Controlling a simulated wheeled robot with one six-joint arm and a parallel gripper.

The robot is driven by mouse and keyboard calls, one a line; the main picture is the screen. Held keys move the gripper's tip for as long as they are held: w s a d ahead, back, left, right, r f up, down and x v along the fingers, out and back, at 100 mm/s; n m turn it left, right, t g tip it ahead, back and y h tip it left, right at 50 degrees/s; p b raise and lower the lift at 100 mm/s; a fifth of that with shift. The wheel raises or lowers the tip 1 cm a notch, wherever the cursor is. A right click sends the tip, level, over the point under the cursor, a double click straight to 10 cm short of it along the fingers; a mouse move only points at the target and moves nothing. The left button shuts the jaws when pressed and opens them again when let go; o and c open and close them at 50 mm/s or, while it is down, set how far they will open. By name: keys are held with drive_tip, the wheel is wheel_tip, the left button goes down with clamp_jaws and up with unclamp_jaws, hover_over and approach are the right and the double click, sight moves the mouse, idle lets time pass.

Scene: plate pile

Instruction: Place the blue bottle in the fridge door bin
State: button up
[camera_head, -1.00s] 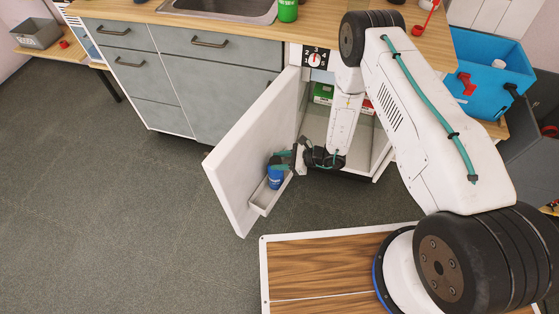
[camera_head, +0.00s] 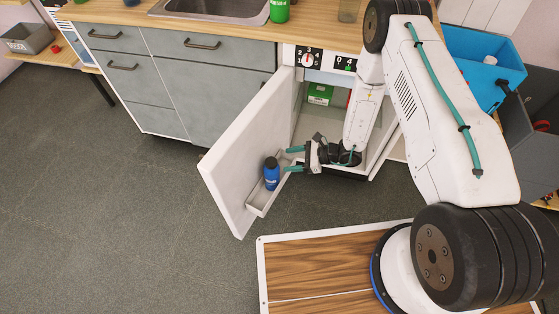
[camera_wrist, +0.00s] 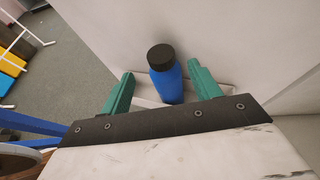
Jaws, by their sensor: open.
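The blue bottle (camera_head: 271,175) with a dark cap stands upright in the white door bin (camera_head: 257,207) on the inner face of the open fridge door (camera_head: 237,165). In the wrist view the bottle (camera_wrist: 166,80) shows beyond and between the green fingertips, against the door face. My gripper (camera_head: 291,159) is open and empty, just right of the bottle and apart from it. In the wrist view the two fingers (camera_wrist: 163,92) are spread wide. The bottle's base is hidden by the bin's front wall.
The fridge interior behind my arm holds a green box (camera_head: 319,94). A green bottle (camera_head: 279,11) stands on the counter by the sink (camera_head: 215,9). A blue crate (camera_head: 490,70) is at the right. The floor left of the door is clear.

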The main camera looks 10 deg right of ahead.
drive_tip(key=v, duration=0.5)
drive_tip(key=shift+r, duration=0.1)
drive_tip(key=s+r+n+g+h, duration=0.1)
drive_tip(key=s+r+n+g, duration=0.35)
drive_tip(key=r, duration=1.25)
drive_tip(key=w+r+n+g+h, duration=0.15)
drive_tip(key=r+n, duration=0.65)
drive_tip(key=r, duration=0.9)
drive_tip(key=s+d+r+n+t+h, duration=0.2)
drive_tip(key=s+d+r+n+h, duration=0.2)
drive_tip(key=s+r, duration=0.5)
drive_tip(key=s+d+r+n+t+h, duration=0.2)
drive_tip(key=s+d+r+n+h, duration=0.2)
drive_tip(key=s, duration=0.9)
drive_tip(key=shift+s+d+r+t+h, duration=0.35)
drive_tip(key=shift+d+r+h, duration=1.25)
drive_tip(key=shift+r, duration=0.95)
drive_tip(key=shift+d, duration=0.15)
